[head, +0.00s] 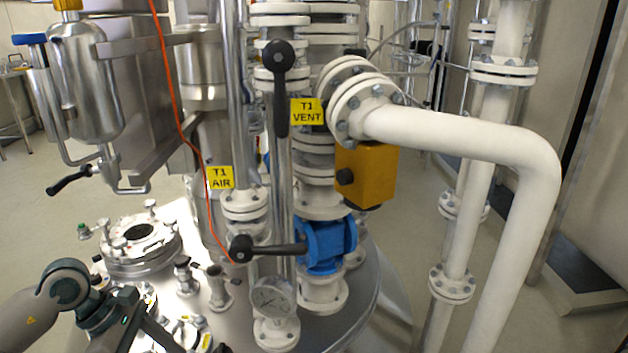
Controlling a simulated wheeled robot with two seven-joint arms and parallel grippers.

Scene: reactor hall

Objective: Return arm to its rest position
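My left arm (65,285) comes in low at the left, over the domed steel vessel top. Its wrist bends down to the right, and my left gripper (145,328) is at the lower left, beside the pipe fittings on the vessel top. Dark finger-like parts show there, but they blend with the fittings, so whether it is open or shut is unclear. I see nothing clearly held in it. My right arm and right gripper are not in view.
A round flanged port (140,243) and short nozzles (217,287) rise close to my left arm.

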